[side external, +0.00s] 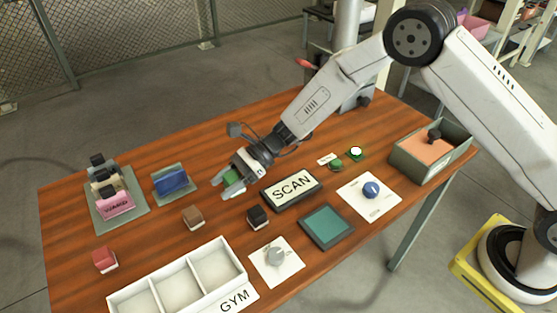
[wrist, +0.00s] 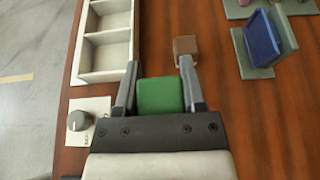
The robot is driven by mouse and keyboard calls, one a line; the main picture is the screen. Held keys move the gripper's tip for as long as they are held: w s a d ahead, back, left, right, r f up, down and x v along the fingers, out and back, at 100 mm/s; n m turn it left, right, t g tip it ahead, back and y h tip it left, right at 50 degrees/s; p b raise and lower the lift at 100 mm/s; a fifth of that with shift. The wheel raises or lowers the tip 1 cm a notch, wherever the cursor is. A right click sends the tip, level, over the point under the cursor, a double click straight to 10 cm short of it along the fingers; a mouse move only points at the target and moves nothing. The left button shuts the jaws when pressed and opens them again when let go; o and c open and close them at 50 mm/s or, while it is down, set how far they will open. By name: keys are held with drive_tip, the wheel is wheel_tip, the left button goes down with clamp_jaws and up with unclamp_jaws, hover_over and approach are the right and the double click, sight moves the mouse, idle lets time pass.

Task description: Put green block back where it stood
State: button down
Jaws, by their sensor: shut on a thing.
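The green block (wrist: 160,95) sits between the two fingers of my gripper (wrist: 160,78) in the wrist view. My gripper (side external: 232,187) is shut on it. In the side view the green block (side external: 233,175) shows between the fingers, to the left of the SCAN sign. I cannot tell whether its underside touches the table.
A brown block (side external: 193,216), a black block (side external: 258,217) and a red block (side external: 105,259) stand on the table. A white three-part tray (side external: 228,283) marked GYM is at the front. The SCAN sign (side external: 291,189), a blue item on a stand (side external: 172,182) and a dial (side external: 275,257) are nearby.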

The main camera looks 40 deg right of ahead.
hover_over(217, 211)
drive_tip(key=shift+s+d+f, duration=0.1)
drive_tip(key=shift+f, duration=1.2)
drive_tip(key=shift+s+f, duration=0.1)
drive_tip(key=shift+f, duration=1.2)
drive_tip(key=shift+f, duration=0.1)
drive_tip(key=shift+w+f, duration=0.15)
drive_tip(key=shift+f, duration=1.6)
drive_tip(key=shift+c, duration=0.9)
unclamp_jaws()
drive_tip(key=shift+f, duration=0.1)
drive_tip(key=shift+w+r, duration=0.1)
drive_tip(key=shift+r, duration=0.1)
drive_tip(key=v, duration=1.1)
drive_tip(key=shift+d+r, duration=0.1)
drive_tip(key=shift+d, duration=0.3)
